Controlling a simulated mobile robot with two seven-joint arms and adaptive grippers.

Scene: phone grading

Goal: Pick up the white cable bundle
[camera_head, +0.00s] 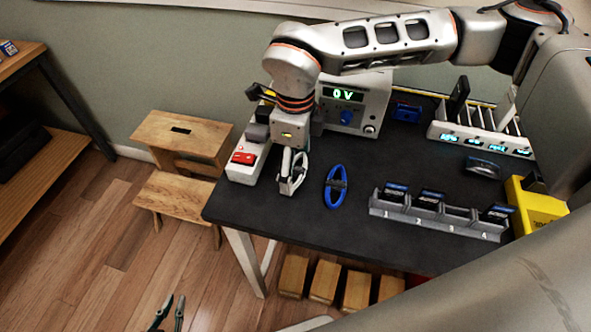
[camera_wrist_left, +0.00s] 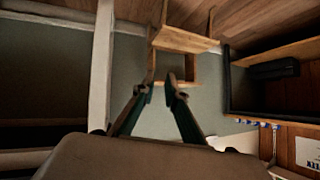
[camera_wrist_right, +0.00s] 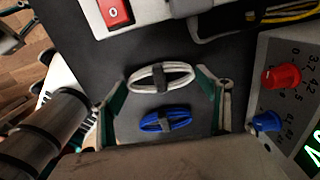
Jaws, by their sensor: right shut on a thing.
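The white cable bundle (camera_wrist_right: 150,77), an oval coil with a dark wrap, lies between the fingers of my right gripper (camera_wrist_right: 162,80), which is shut on it from end to end. In the head view the bundle (camera_head: 298,179) is at the table's left part, partly hidden by my right gripper (camera_head: 291,172). I cannot tell whether it is touching the table. My left gripper (camera_head: 169,308) is open and empty, low over the floor, left of the table; its parted fingers also show in the left wrist view (camera_wrist_left: 158,80).
A blue cable bundle (camera_head: 335,192) lies close to the right of the white one. A power strip with a red switch (camera_head: 243,158) is at the left edge, and a power supply (camera_head: 358,108) stands behind. A grey numbered rack (camera_head: 438,221) stands at right. The black table's (camera_head: 280,222) front left is clear.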

